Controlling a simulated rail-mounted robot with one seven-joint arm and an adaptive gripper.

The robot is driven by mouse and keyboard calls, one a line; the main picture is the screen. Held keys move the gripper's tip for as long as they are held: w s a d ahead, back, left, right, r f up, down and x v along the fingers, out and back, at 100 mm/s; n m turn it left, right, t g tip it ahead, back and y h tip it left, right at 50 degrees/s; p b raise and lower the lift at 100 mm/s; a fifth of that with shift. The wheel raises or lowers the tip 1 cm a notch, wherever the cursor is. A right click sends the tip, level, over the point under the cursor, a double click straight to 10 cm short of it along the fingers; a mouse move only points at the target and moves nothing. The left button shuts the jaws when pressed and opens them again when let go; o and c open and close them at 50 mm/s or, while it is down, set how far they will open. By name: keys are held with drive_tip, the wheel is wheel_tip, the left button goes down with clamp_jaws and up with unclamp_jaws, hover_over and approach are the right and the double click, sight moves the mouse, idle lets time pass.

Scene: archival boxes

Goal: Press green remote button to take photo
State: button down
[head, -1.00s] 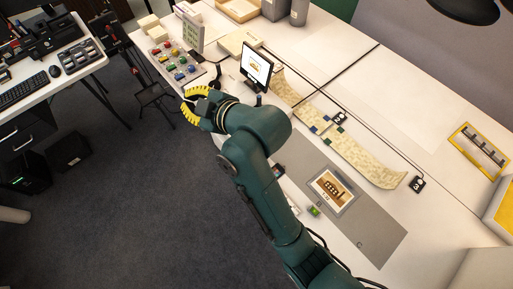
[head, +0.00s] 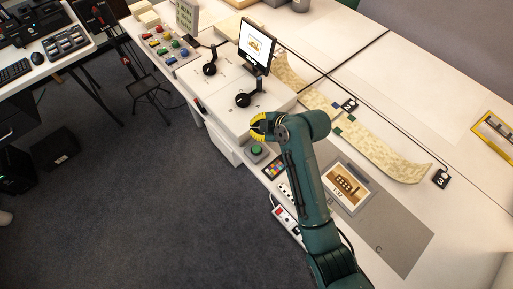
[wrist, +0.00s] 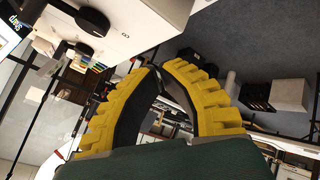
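The green button (head: 256,149) sits on a small grey box near the front edge of the table in the head view. My gripper (head: 257,127), with yellow ribbed fingers, is just above and behind the button in the picture, apart from it as far as I can see. In the wrist view my gripper's fingers (wrist: 157,70) curve inward and their tips come together with nothing between them. The button cannot be made out in the wrist view. A picture card (head: 345,187) lies on the grey mat (head: 395,237).
A white unit with black knobs (head: 243,99) and a screen (head: 257,46) stands behind my gripper. A colour chart (head: 274,171) lies right of the button. A long patterned strip (head: 375,150) lies further right. Open floor is at left.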

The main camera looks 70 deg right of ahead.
sight(256, 146)
wheel_tip(256, 146, down, 8)
drive_tip(key=b, duration=0.7)
drive_tip(key=shift+f, duration=0.35)
idle(0.7)
drive_tip(key=shift+f, duration=0.45)
drive_tip(key=shift+f+b, duration=0.4)
drive_tip(key=shift+f, duration=0.2)
idle(0.7)
drive_tip(key=shift+r+p, duration=0.95)
drive_tip(key=shift+r, duration=0.05)
